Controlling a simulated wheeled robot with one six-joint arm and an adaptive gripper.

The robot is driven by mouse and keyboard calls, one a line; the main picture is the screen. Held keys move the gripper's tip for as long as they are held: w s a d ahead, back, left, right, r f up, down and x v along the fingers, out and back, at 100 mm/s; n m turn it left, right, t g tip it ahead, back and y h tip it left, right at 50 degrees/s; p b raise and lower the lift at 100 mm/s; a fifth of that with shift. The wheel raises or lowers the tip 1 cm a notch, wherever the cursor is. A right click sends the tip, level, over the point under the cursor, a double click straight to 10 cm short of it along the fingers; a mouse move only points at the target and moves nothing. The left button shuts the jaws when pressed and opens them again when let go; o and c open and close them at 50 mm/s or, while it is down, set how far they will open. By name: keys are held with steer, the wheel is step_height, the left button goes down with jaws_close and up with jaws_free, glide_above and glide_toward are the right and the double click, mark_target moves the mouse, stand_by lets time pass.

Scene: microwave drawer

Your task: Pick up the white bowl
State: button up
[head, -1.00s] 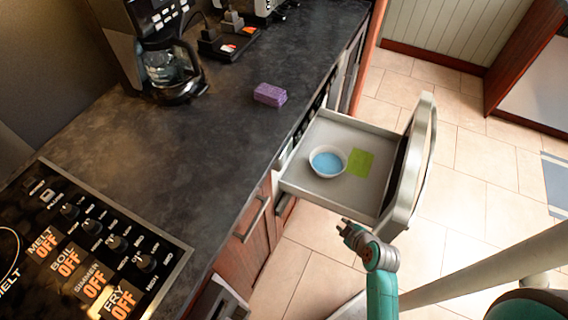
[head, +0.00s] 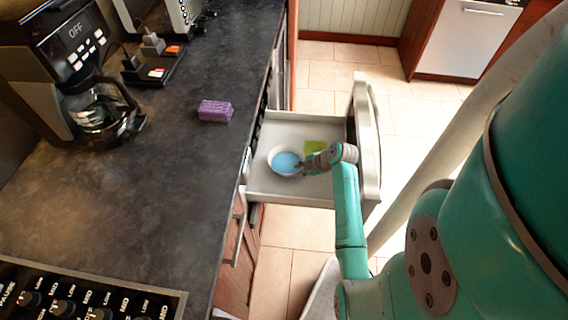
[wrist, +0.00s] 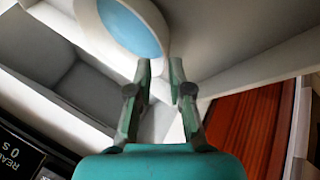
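The white bowl (head: 285,161), blue inside, sits upright in the open pull-out drawer (head: 262,188). In the wrist view the bowl (wrist: 128,24) is at the top, partly cut off by the frame edge. My gripper (head: 304,166) is at the right side of the bowl, close to its rim.
The drawer's thick front panel (head: 367,140) stands to the right. A purple block (head: 215,110) and a coffee maker (head: 75,80) stand on the dark counter (head: 165,190).

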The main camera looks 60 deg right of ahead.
mark_target(287, 163)
steer(key=shift+x, duration=4.15)
jaws_close()
